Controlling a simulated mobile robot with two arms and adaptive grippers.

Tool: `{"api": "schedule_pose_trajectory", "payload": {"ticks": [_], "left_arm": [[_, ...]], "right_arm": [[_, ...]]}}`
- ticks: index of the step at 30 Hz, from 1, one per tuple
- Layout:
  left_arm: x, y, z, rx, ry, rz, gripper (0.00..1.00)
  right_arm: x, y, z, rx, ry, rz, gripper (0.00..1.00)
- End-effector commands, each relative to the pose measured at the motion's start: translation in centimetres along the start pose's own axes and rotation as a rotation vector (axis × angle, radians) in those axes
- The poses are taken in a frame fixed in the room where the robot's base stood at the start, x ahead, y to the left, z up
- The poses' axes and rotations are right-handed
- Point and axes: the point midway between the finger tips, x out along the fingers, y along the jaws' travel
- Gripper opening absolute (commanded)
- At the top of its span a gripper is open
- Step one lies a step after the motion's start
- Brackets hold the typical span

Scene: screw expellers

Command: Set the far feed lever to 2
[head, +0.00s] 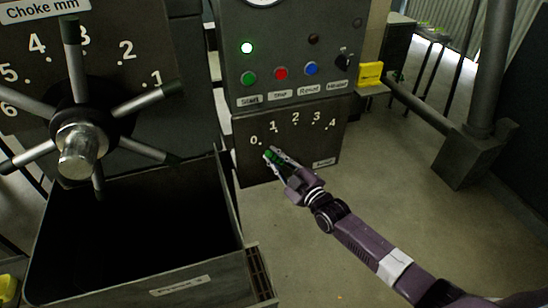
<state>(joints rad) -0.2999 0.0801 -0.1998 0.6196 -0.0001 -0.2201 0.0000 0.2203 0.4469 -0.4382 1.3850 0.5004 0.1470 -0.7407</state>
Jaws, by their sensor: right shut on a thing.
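The feed lever's green grip (269,156) shows at the lower left of the dark scale panel (310,147), below the marks 0 and 1. The panel carries white numbers 0 to 4 in an arc. My right gripper (272,155) reaches in from the lower right and is shut on the green grip. The gripper's fingers hide much of the lever, so I cannot tell exactly which mark it points at. My left gripper is not in view.
Above the panel is a control box (283,50) with a lit green lamp and several coloured buttons. A spoked choke handwheel (78,140) and a dark open bin (140,215) stand at left. A pipe post (490,80) stands at right. The floor between is clear.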

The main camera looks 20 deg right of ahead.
Motion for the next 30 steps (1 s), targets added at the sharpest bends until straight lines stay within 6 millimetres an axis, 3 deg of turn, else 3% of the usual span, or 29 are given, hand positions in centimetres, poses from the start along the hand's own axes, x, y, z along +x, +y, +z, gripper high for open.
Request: {"api": "schedule_pose_trajectory", "payload": {"ticks": [8, 30], "left_arm": [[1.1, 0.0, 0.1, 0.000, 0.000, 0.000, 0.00], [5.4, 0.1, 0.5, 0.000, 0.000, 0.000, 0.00]], "right_arm": [[-0.3, 1.2, 0.2, 0.112, 0.023, 0.022, 0.00], [-1.9, 7.0, 2.4, 0.640, 0.130, 0.121, 0.00]]}}
